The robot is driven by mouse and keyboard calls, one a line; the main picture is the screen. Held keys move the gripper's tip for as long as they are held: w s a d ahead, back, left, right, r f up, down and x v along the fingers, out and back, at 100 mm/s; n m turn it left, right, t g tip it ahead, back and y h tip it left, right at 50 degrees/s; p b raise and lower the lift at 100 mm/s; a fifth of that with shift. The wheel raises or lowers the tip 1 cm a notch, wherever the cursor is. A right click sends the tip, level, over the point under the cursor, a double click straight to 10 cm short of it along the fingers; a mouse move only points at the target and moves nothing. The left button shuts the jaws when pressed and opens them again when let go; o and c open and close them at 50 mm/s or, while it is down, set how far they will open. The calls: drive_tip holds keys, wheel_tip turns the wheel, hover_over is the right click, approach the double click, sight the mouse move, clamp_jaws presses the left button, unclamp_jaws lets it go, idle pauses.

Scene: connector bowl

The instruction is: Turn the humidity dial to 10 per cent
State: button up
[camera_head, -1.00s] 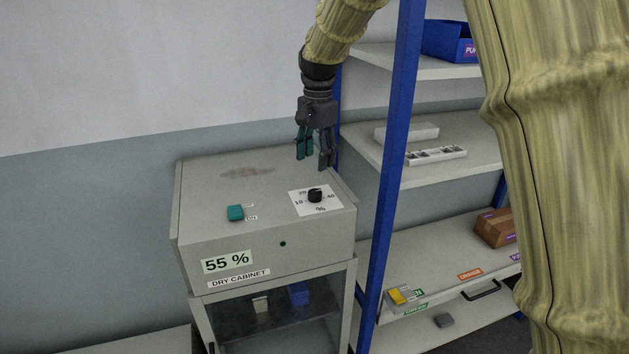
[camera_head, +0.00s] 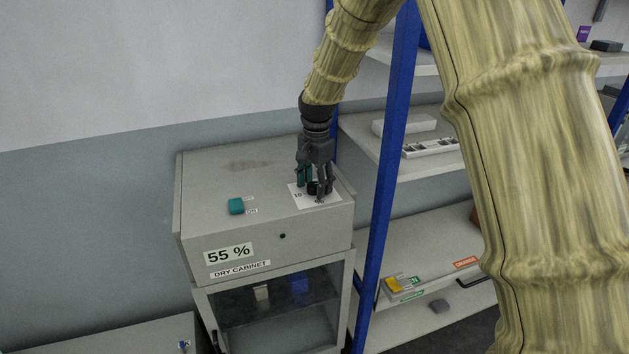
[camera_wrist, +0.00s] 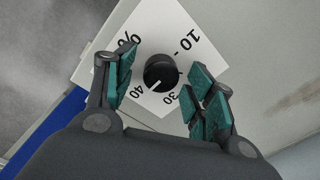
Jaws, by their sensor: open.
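The humidity dial is a black round knob (camera_wrist: 160,72) on a white scale card (camera_wrist: 150,22) on top of the dry cabinet (camera_head: 262,235). In the wrist view its pale pointer mark faces the lower side, near 40 and 30. The 10 is at upper right; the 20 is hidden, apparently behind the right fingers. My gripper (camera_head: 313,190) points down over the dial, its teal-padded fingers open on either side of the knob. In the wrist view a gap shows on both sides of the knob. The cabinet's display (camera_head: 229,254) reads 55 %.
A teal switch (camera_head: 236,206) sits on the cabinet top, left of the dial. A blue shelf post (camera_head: 388,160) stands close to the right of the cabinet, with shelves behind it. The cabinet top's left and back are clear.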

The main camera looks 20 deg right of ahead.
drive_tip(key=shift+c, duration=0.5)
drive_tip(key=c, duration=1)
drive_tip(key=shift+o, duration=0.2)
